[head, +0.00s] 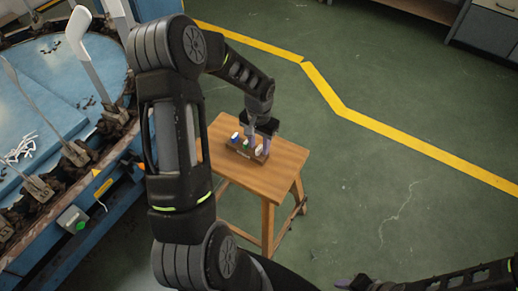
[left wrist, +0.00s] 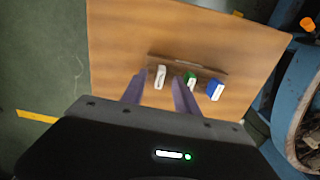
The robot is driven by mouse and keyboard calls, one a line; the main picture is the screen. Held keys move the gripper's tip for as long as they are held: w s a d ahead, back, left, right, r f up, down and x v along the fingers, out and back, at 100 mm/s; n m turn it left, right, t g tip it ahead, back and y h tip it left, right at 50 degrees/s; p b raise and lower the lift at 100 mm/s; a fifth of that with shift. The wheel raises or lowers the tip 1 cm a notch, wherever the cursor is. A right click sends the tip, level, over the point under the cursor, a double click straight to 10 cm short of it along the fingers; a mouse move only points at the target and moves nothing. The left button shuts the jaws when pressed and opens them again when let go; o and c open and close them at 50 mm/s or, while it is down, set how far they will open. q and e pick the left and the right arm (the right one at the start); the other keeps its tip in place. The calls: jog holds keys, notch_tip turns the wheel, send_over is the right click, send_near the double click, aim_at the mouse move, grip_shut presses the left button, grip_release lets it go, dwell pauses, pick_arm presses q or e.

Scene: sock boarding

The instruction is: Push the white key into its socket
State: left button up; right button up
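A brown block (head: 241,153) sits on a small wooden table and carries a blue key (head: 235,137), a green key and a white key (head: 259,150). The left wrist view shows the white key (left wrist: 160,77), the green key (left wrist: 191,79) and the blue key (left wrist: 215,90) in a row. My left gripper (head: 260,138) is over the block. Its two purple fingers (left wrist: 159,94) are apart, with the white key showing between them. I cannot tell whether they touch it. My right gripper (head: 347,283) is at the bottom edge of the head view, only partly visible.
The wooden table (head: 285,157) has bare top around the block. A blue round machine (head: 35,110) with upright white forms stands at the left. Green floor with a yellow line (head: 400,134) lies open to the right.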

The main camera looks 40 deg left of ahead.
pick_arm(q)
jog(key=shift+f, duration=0.25)
dwell(0.4)
grip_shut()
dwell(0.4)
